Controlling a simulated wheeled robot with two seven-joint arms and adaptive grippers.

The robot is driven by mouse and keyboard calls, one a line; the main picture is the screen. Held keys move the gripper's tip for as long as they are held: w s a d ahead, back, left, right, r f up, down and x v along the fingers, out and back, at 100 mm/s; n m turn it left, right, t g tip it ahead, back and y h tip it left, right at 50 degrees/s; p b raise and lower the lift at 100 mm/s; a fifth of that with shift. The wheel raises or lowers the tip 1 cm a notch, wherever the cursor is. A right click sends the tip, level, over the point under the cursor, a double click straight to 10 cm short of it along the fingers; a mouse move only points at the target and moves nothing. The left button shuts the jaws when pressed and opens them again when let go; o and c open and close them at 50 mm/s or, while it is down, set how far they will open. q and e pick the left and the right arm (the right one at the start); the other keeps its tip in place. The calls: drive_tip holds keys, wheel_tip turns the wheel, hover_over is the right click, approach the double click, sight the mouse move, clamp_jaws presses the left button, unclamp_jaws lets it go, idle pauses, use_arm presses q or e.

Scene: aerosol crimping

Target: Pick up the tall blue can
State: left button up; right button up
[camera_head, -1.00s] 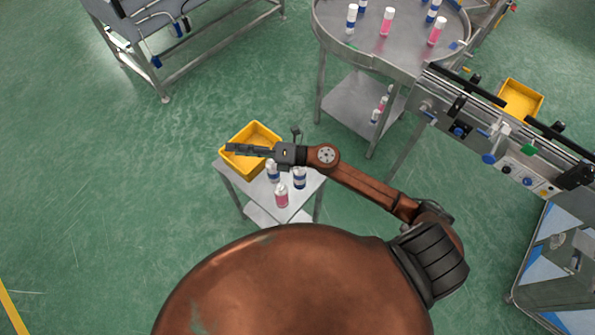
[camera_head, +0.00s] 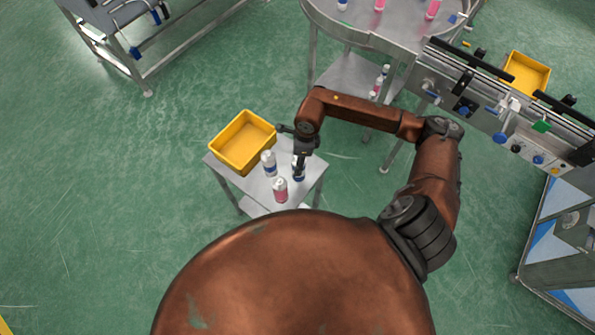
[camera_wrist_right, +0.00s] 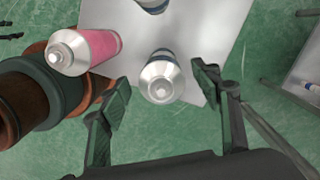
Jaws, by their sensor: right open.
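Two blue-and-white cans stand on the small grey table (camera_head: 222,163). One blue can (camera_head: 269,168) stands left of my right gripper, and part of it shows at the top edge of the wrist view (camera_wrist_right: 152,4). The other blue can (camera_head: 299,174) is partly hidden under my right gripper (camera_head: 299,166). I cannot tell for sure which is taller. In the wrist view, my right gripper (camera_wrist_right: 161,84) is open, its fingers apart on either side of the second can's silver top (camera_wrist_right: 161,82). Contact is not visible. My left gripper is out of view.
A pink can (camera_head: 280,191) stands at the table's near side, and left of the gripper in the wrist view (camera_wrist_right: 92,48). A yellow bin (camera_head: 243,142) sits at the table's far left. A round table (camera_head: 400,22) with more cans and a conveyor (camera_head: 465,90) lie beyond.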

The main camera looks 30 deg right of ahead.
sight(296, 178)
drive_tip(key=f, duration=0.3)
drive_tip(key=f+p, duration=0.1)
drive_tip(key=f, duration=0.3)
drive_tip(key=shift+w+a+f, duration=0.2)
drive_tip(key=shift+c, duration=0.4)
drive_tip(key=c, duration=1.2)
drive_tip(key=shift+r, duration=0.15)
